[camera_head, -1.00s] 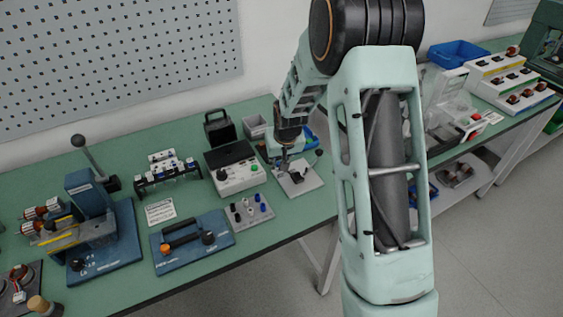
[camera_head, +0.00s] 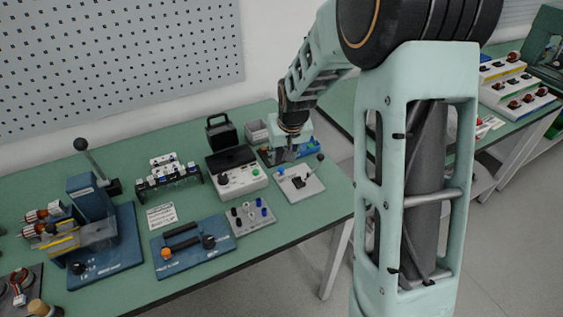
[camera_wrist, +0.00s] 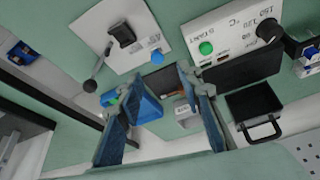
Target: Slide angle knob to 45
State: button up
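A white plate (camera_head: 311,187) lies near the bench's front edge, with a black block (camera_head: 298,182) on it and a black-balled lever (camera_head: 320,157) beside it. In the wrist view the plate (camera_wrist: 100,25) is at upper left, with the block (camera_wrist: 122,35) and lever ball (camera_wrist: 90,86). A white control box (camera_head: 246,184) has a green button and black dial; the wrist view shows its dial (camera_wrist: 268,30). I cannot tell which part is the angle knob; no 45 mark is readable. My gripper (camera_head: 286,155) hangs behind the plate, open and empty (camera_wrist: 152,84).
A blue bin (camera_wrist: 142,103) and a black handled case (camera_wrist: 257,105) lie near the gripper in the wrist view. A small knob panel (camera_head: 250,220) and a blue fixture (camera_head: 190,247) stand left of the plate. The bench edge is close to the plate.

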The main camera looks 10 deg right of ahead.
jog(key=shift+v, duration=1.85)
